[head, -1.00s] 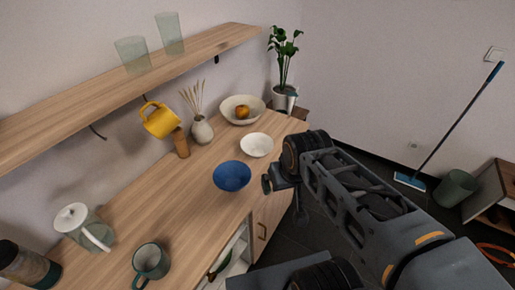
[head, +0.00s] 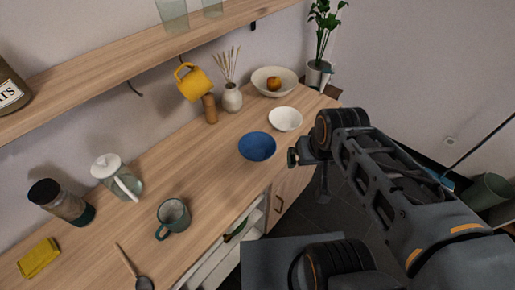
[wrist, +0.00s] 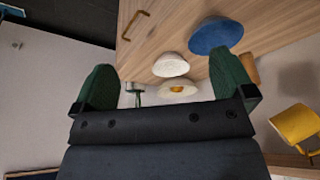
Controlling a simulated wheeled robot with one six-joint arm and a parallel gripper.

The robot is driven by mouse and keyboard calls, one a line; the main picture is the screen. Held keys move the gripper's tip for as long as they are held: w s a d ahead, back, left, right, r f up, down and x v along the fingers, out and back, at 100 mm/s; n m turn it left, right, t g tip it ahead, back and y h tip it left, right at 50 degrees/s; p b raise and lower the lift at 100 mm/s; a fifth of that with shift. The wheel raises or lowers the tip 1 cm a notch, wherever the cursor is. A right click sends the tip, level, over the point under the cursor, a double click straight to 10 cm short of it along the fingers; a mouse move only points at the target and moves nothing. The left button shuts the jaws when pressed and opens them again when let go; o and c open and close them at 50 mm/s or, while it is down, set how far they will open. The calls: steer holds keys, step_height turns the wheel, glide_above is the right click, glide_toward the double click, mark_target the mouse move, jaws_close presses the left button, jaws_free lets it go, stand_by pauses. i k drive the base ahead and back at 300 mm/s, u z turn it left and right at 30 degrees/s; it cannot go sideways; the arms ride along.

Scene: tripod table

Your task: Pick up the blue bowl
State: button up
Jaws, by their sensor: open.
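The blue bowl (head: 257,146) sits upright on the wooden counter (head: 200,165), near its front edge, left of my arm in the head view. In the wrist view the picture is turned over, and the blue bowl (wrist: 216,35) shows at the top, beyond my right fingertip. My gripper (wrist: 165,88) is open and empty, with its two green-padded fingers wide apart. In the head view my gripper (head: 299,157) is just right of the bowl, apart from it, off the counter's front edge; its fingers are partly hidden.
A white bowl (head: 285,119) stands just behind the blue bowl. Farther back are a cream bowl (head: 270,92) with fruit, a vase (head: 232,98) and a wooden mill (head: 210,109). A green mug (head: 173,215) stands at the front left. The counter left of the blue bowl is clear.

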mark_target(255, 146)
steer(key=k, duration=0.5)
steer(key=z, duration=1.45)
steer(key=i, duration=1.2)
steer(key=u, duration=4.7)
